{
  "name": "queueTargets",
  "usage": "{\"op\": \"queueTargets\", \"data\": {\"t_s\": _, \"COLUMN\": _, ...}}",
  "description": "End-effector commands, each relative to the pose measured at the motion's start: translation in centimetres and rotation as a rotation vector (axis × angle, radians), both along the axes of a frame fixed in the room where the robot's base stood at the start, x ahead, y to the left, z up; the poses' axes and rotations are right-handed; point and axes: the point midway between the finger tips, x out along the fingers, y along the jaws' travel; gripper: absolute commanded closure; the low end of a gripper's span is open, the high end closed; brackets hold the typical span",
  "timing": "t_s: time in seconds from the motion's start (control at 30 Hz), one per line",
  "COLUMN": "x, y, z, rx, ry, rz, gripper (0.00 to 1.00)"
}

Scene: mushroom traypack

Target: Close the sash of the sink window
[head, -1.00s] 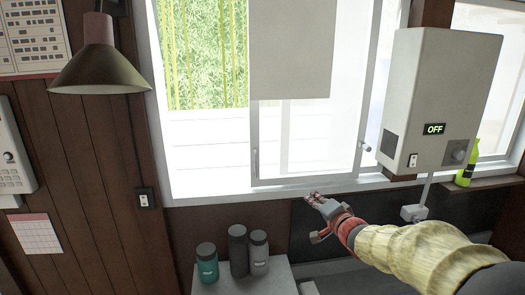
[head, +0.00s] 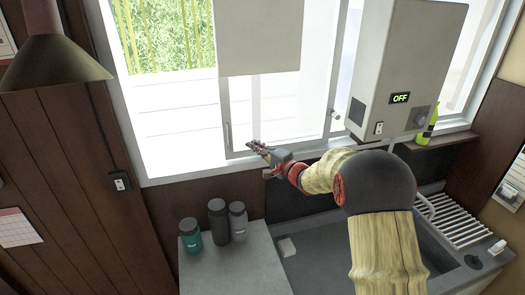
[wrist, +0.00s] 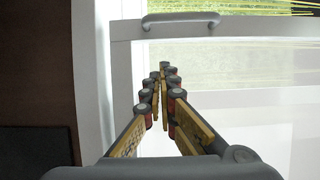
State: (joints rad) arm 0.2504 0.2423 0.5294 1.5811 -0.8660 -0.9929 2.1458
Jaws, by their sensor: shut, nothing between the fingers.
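The sink window's sash (head: 226,110) is a pale-framed sliding pane. It stands toward the right of the window, and the left part of the opening is uncovered with bamboo beyond. A grey bar handle (head: 228,135) sits low on the sash's left upright; the handle also shows at the top of the wrist view (wrist: 180,20). My gripper (head: 255,147) is just right of and slightly below the handle in the head view, near the sash's bottom rail. Its fingers (wrist: 165,75) are together and empty, with the handle beyond their tips. Contact with the sash cannot be told.
Several bottles (head: 217,220) stand on the counter (head: 235,270) left of the sink (head: 322,265).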

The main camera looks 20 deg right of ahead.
Motion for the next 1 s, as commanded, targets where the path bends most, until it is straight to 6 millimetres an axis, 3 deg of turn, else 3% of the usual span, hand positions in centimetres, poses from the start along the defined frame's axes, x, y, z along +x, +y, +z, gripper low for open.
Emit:
{"op": "queueTargets", "data": {"t_s": 0.07, "x": 1.4, "y": 0.8, "z": 0.1, "rx": 0.000, "ry": -0.001, "rz": 0.003, "gripper": 1.00}}
{"op": "queueTargets", "data": {"t_s": 0.33, "x": 0.7, "y": 4.0, "z": 0.2, "rx": -0.001, "ry": -0.002, "rz": 0.002, "gripper": 1.00}}
{"op": "queueTargets", "data": {"t_s": 0.87, "x": 0.5, "y": 4.7, "z": 0.1, "rx": 0.000, "ry": -0.001, "rz": 0.000, "gripper": 1.00}}
{"op": "queueTargets", "data": {"t_s": 1.0, "x": 0.5, "y": 5.8, "z": 0.0, "rx": -0.002, "ry": -0.001, "rz": 0.003, "gripper": 1.00}}
